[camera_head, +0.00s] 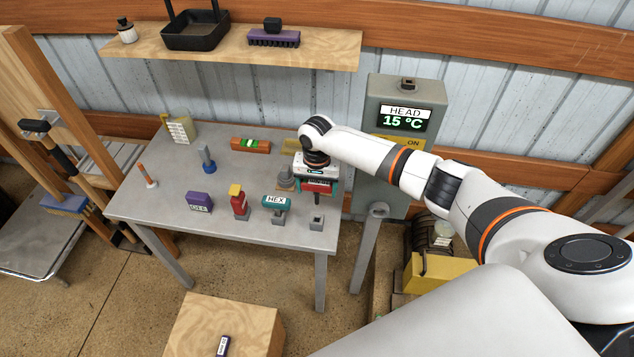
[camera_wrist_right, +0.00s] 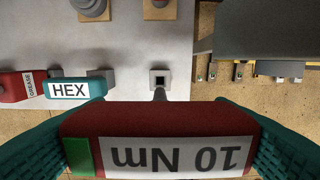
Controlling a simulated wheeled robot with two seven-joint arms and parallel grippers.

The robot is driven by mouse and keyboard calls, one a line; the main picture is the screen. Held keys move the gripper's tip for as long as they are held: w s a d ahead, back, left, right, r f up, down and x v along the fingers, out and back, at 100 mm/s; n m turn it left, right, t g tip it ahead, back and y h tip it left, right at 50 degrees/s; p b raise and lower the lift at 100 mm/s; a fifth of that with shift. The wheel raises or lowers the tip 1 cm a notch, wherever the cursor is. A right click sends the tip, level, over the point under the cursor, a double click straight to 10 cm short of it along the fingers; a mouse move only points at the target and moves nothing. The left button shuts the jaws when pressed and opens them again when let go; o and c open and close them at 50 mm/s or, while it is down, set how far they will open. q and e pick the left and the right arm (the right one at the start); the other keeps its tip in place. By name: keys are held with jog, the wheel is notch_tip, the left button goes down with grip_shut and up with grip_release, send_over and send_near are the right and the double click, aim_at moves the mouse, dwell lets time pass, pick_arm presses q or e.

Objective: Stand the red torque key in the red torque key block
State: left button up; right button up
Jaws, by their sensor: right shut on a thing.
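My right gripper (camera_head: 317,186) is shut on the red torque key (camera_head: 318,183), with its teal fingers on either side. In the right wrist view the key's red handle (camera_wrist_right: 160,122) carries a "10 Nm" label and a green patch. Its dark shaft (camera_wrist_right: 160,96) points at a small grey block with an empty square hole (camera_wrist_right: 160,86), apparently the torque key block. That block (camera_head: 317,224) stands at the table's front right corner. The key is above it, and the shaft tip looks outside the hole. My left gripper is not in view.
A teal HEX key (camera_head: 276,202) stands in its own block just left. A grey knob-topped object (camera_head: 286,180) is close behind the gripper. The table's right edge (camera_head: 335,222) is near.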

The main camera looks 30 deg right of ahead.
aim_at(317, 203)
jog(key=shift+f+b, duration=1.35)
jog(key=shift+f, duration=1.35)
jog(key=shift+p, duration=0.65)
jog(key=shift+f, duration=0.2)
jog(key=shift+f+b, duration=1.7)
jog(key=shift+f, duration=0.7)
jog(key=o, duration=1.7)
jog(key=shift+o, duration=0.2)
jog(key=shift+r, duration=0.1)
